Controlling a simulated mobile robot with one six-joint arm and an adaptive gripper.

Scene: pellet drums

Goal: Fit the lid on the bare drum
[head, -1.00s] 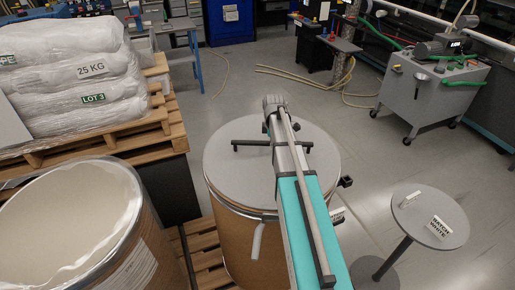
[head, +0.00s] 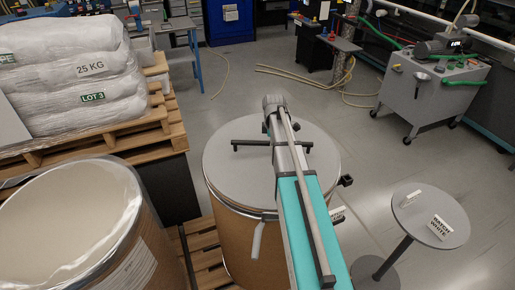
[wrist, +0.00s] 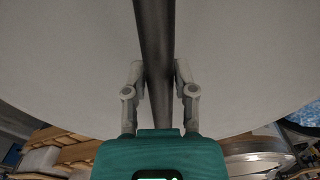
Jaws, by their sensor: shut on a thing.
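The lid (head: 237,170) is a grey disc with a dark bar handle (head: 245,146) across it. It lies level over the top of the brown middle drum (head: 232,235); whether it is fully seated cannot be told. A metal ring with a hanging lever (head: 257,240) shows at the drum's upper edge. My gripper (wrist: 158,75) is shut on the handle, with a finger on each side of the bar (wrist: 154,35). In the wrist view, the lid (wrist: 65,60) fills most of the picture. In the head view, my arm hides the fingers and part of the lid.
An open drum with a clear liner and pale contents (head: 135,225) stands close on the left. Behind it, white sacks (head: 70,75) lie on a wooden pallet (head: 100,142). A small round table (head: 420,225) with cards stands at right.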

